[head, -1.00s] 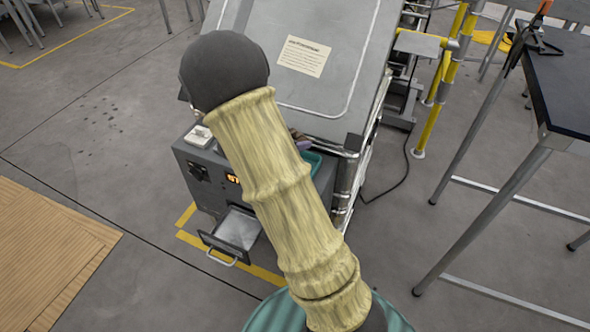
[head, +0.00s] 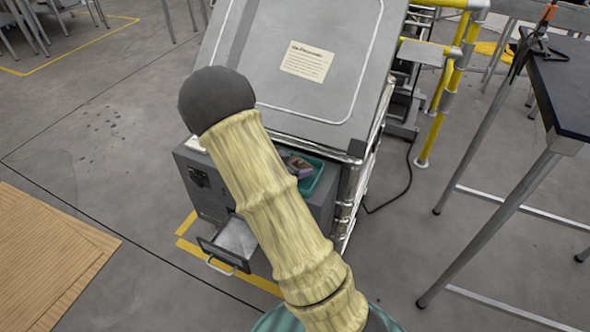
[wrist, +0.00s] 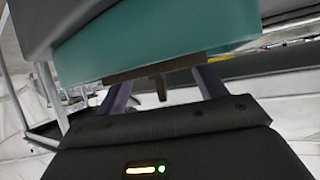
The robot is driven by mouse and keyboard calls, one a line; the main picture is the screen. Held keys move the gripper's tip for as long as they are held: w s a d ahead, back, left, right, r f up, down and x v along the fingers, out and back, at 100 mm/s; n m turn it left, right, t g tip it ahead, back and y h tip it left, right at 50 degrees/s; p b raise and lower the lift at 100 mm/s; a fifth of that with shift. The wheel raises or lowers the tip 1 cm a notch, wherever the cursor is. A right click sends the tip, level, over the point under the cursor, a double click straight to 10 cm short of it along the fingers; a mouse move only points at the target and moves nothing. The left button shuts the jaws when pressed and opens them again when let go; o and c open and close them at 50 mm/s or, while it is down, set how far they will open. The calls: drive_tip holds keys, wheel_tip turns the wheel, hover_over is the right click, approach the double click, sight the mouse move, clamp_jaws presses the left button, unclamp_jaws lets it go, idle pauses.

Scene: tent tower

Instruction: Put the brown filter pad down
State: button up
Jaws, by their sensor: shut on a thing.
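In the wrist view my gripper (wrist: 163,88) has its two purple-grey fingers around the brown filter pad (wrist: 153,71), which shows as a thin, flat brown edge with a short stub below. The pad is right against or very close to the underside of a teal tray (wrist: 160,40) in that picture; I cannot tell whether they touch. In the head view the teal tray (head: 318,180) sits on a grey machine (head: 198,190). A small brown and purplish thing (head: 299,166) shows at the tray, partly behind my arm.
A sloped grey panel (head: 290,45) with a paper label stands behind the tray. An open drawer (head: 236,240) juts from the machine's front. Yellow rails (head: 450,90) and a dark-topped table (head: 565,90) stand at right. A wooden board (head: 50,260) lies at left.

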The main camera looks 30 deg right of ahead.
drive_tip(key=shift+f, duration=0.9)
drive_tip(key=shift+f, duration=0.15)
drive_tip(key=o, duration=1.1)
drive_tip(key=shift+c, duration=0.2)
drive_tip(key=shift+r, duration=0.2)
drive_tip(key=p+v, duration=0.2)
drive_tip(key=v, duration=1)
